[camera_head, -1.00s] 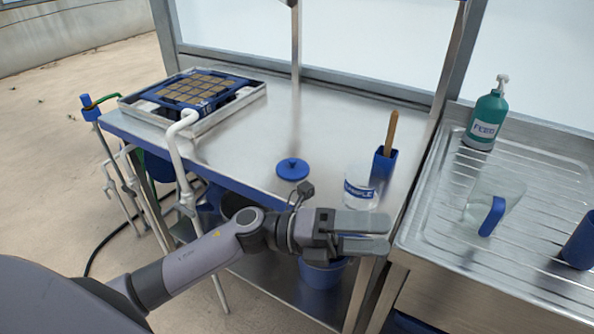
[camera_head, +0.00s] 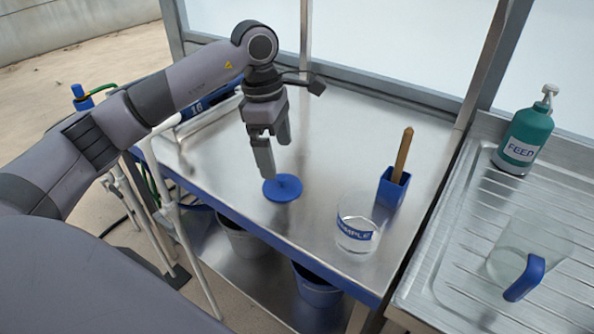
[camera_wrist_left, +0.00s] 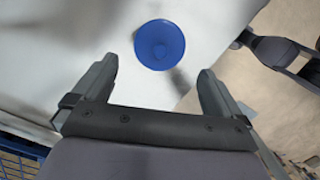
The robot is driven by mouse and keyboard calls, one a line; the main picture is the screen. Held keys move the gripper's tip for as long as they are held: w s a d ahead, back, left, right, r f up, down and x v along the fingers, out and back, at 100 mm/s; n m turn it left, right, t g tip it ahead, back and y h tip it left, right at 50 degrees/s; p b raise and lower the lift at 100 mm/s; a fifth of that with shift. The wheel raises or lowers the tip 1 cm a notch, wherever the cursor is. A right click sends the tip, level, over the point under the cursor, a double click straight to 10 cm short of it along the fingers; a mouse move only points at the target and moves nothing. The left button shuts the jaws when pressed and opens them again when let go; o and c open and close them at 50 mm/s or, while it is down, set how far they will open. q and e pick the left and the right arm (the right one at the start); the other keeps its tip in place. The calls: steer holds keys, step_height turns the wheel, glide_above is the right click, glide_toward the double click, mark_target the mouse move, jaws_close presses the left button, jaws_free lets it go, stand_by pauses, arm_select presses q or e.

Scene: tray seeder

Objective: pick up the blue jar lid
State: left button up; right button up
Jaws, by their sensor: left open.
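The blue jar lid (camera_head: 282,188) lies flat on the steel table, a round disc with a small knob on top. My left gripper (camera_head: 275,160) points down just above and slightly behind the lid in the head view, open and empty. In the left wrist view the lid (camera_wrist_left: 160,45) shows whole, beyond the fingertips and roughly centred between the two open fingers (camera_wrist_left: 157,80). The fingers look apart from the lid. My right gripper is not in view.
A clear jar (camera_head: 357,225) with a "SAMPLE" label stands right of the lid. A blue holder (camera_head: 391,188) with a wooden handle is behind it. A green feed bottle (camera_head: 523,140) and a clear jug (camera_head: 530,250) stand on the ribbed drainboard. My arm partly hides the seed tray (camera_head: 205,105).

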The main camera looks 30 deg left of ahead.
mark_target(281, 177)
arm_select(q)
steer(key=shift+w+a, duration=0.15)
steer(key=shift+f, duration=0.3)
steer(key=f, duration=0.3)
steer(key=d+f, duration=0.1)
steer(key=f, duration=0.1)
steer(key=shift+f+p, duration=0.2)
steer(key=shift+p, duration=0.2)
steer(key=shift+f, duration=0.45)
steer(key=c, duration=0.9)
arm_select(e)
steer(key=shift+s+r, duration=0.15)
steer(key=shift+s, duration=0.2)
arm_select(q)
steer(key=shift+r, duration=0.1)
